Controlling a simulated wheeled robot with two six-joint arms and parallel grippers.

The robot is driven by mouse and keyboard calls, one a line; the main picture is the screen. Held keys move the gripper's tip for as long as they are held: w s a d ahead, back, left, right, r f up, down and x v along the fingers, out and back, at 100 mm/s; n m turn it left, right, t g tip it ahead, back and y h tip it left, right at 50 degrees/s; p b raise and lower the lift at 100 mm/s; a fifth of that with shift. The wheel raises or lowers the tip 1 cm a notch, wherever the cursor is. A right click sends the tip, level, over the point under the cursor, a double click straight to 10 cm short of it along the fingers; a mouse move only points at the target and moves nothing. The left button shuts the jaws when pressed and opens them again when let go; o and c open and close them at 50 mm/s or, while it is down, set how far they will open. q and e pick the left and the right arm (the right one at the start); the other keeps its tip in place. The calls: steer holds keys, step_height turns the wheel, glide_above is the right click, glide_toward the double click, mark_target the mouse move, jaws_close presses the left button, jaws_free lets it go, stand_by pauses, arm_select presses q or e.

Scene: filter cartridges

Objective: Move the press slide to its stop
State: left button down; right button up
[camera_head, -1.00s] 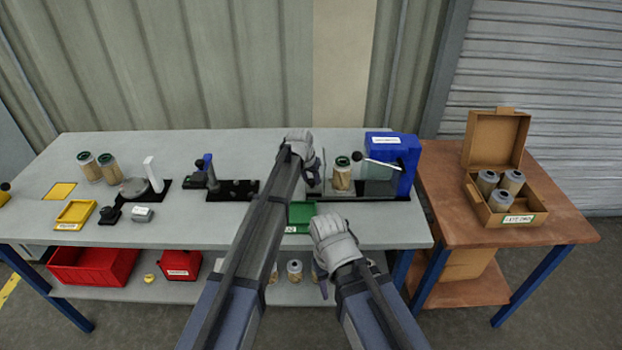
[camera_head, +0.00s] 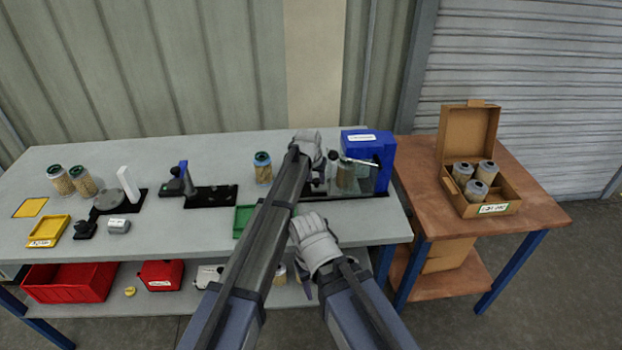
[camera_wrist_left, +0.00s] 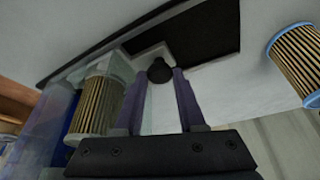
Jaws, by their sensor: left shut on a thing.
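The blue press (camera_head: 382,150) stands at the right end of the grey bench. A cartridge (camera_head: 346,177) sits on the press side, behind the clear guard, close to the blue body. My left gripper (camera_head: 317,172) is at the left of this cartridge. In the left wrist view its two fingers (camera_wrist_left: 160,95) are on either side of the black knob (camera_wrist_left: 160,71) of the press slide, shut on it. The cartridge also shows there (camera_wrist_left: 97,105), left of the fingers. My right gripper (camera_head: 316,245) hangs in front of the bench edge; its fingertips are mostly hidden.
A black fixture (camera_head: 210,196) lies further left. A carton with cartridges (camera_head: 481,206) is on the brown side table (camera_head: 545,218).

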arm_select(q)
steer(key=c, duration=0.8)
jaws_free()
steer(key=p+v, duration=0.7)
steer(key=v, duration=0.1)
arm_select(e)
step_height(320, 180, up, 7)
arm_select(q)
steer(key=shift+f, duration=0.1)
arm_select(e)
steer(key=shift+o, duration=0.2)
